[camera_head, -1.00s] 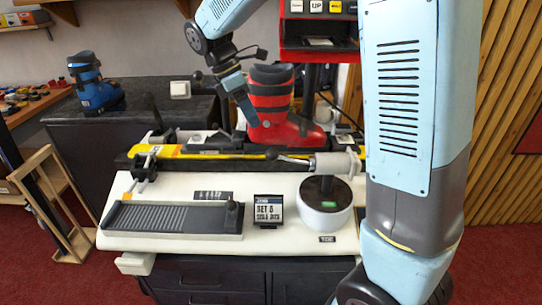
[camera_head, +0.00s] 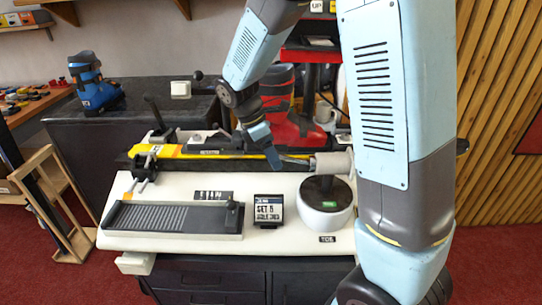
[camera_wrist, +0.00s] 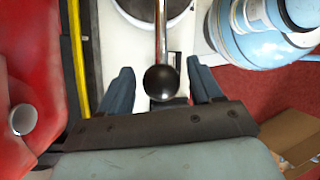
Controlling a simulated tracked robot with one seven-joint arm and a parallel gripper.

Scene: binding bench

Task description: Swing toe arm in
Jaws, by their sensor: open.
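The toe arm is a metal rod (camera_head: 296,160) reaching left from a pale cylinder (camera_head: 335,163) at the right end of the bench. In the wrist view the rod (camera_wrist: 161,38) ends in a black ball knob (camera_wrist: 161,82). My gripper (camera_head: 276,166) is low over the front of the ski at the rod's left end. In the wrist view my gripper (camera_wrist: 161,86) is open, one finger each side of the knob, with gaps visible. My gripper hides the knob in the head view.
A red boot (camera_head: 305,131) stands just behind the yellow ski (camera_head: 170,151). A white round unit with a black top (camera_head: 325,207) and a small display (camera_head: 268,210) stand in front. A ribbed black plate (camera_head: 170,218) lies front left. A mug (camera_head: 325,112) is behind.

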